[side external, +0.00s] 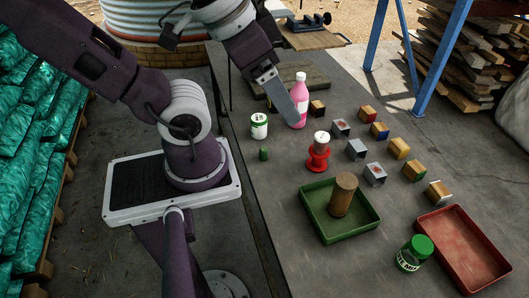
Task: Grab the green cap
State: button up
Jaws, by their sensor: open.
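A small dark green cylinder (263,154), which looks like a loose cap, stands near the left edge of the table. A white jar with a green lid (259,118) stands just behind it.
A red spool-like stand with a pale top (318,152) is mid-table. Several small blocks (374,173) lie to its right. A green tray (371,222) holds a brown cylinder (343,194). A red tray (488,270) is at the front right. The table's front left is clear.

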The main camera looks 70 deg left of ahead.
aim_at(264, 155)
jog(key=c, duration=0.5)
jog(key=w+a+f+m+g+y, duration=0.45)
jog(key=a+f, duration=0.25)
jog(key=f, duration=0.3)
jog(key=w+a+f+m+g+y, duration=0.35)
jog(key=a+f+y, duration=0.3)
jog(key=f, duration=0.35)
jog(key=s+a+f+m+t+y, duration=0.1)
jog(key=f+m, duration=0.2)
jog(key=f, duration=0.2)
jog(key=a+f+m+t, duration=0.1)
jog(key=a+f+m, duration=0.1)
jog(key=f+m, duration=0.2)
jog(key=s+a+f+m+t+y, duration=0.1)
jog(key=a+f+m, duration=0.1)
jog(key=f, duration=0.6)
jog(key=shift+s+f+m+y, duration=0.1)
jog(key=shift+s+m+y, duration=0.2)
jog(key=shift+m, duration=0.4)
jog(key=x, duration=0.3)
jog(key=f+x, duration=0.1)
jog(key=x, duration=0.3)
jog(key=shift+c, duration=0.2)
